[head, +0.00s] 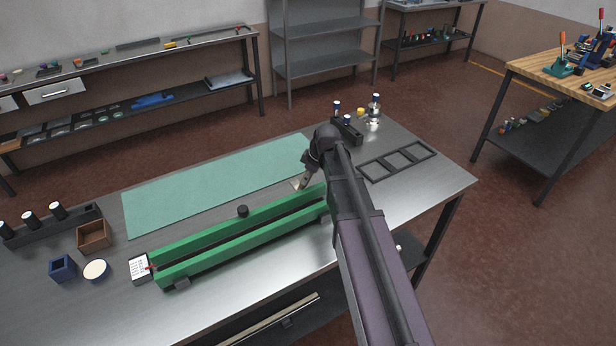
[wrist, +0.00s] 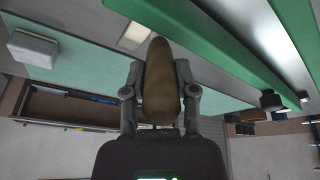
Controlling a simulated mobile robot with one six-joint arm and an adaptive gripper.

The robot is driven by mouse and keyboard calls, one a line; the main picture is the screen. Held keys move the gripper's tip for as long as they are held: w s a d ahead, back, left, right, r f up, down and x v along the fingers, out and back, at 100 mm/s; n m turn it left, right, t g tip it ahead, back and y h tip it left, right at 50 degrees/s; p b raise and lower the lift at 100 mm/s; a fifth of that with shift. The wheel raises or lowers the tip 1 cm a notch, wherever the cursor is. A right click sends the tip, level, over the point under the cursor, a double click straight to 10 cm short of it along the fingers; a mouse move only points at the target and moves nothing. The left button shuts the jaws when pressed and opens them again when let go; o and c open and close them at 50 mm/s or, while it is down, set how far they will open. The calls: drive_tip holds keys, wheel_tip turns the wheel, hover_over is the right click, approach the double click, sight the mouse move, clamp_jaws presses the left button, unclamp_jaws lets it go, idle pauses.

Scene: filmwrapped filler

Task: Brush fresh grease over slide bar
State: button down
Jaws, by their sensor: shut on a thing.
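My gripper (head: 308,170) is over the workbench, by the far right end of the green rails. It is shut on a brown, rounded handle (wrist: 158,80), seen between the fingers in the wrist view; it looks like the brush. A pale tip (head: 297,184) points down below the gripper in the head view. I cannot tell if it touches anything. Two long green rails (head: 210,232) lie parallel with a narrow grey channel between them; my arm hides their right end. A separate slide bar cannot be made out clearly. A round tub with cream-coloured contents (head: 96,269) stands at the left.
A green mat (head: 215,185) lies behind the rails. A black knob (head: 243,211) rises beside them. A white labelled card (head: 140,267), blue holder (head: 62,268) and wooden box (head: 93,236) are at the left. A black frame (head: 397,162) lies at the right. The right front bench is clear.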

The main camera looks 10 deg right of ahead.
wheel_tip(320, 180, up, 6)
drive_tip(key=p, duration=0.6)
idle(0.6)
drive_tip(key=shift+r+p, duration=1.5)
drive_tip(key=shift+p, duration=0.05)
drive_tip(key=shift+w, duration=0.1)
drive_tip(key=w+d+r+p, duration=0.2)
drive_tip(key=w+r+p, duration=0.1)
drive_tip(key=w, duration=0.3)
drive_tip(key=shift+w, duration=0.25)
idle(0.3)
drive_tip(key=shift+f+b, duration=2.4)
drive_tip(key=shift+f, duration=0.05)
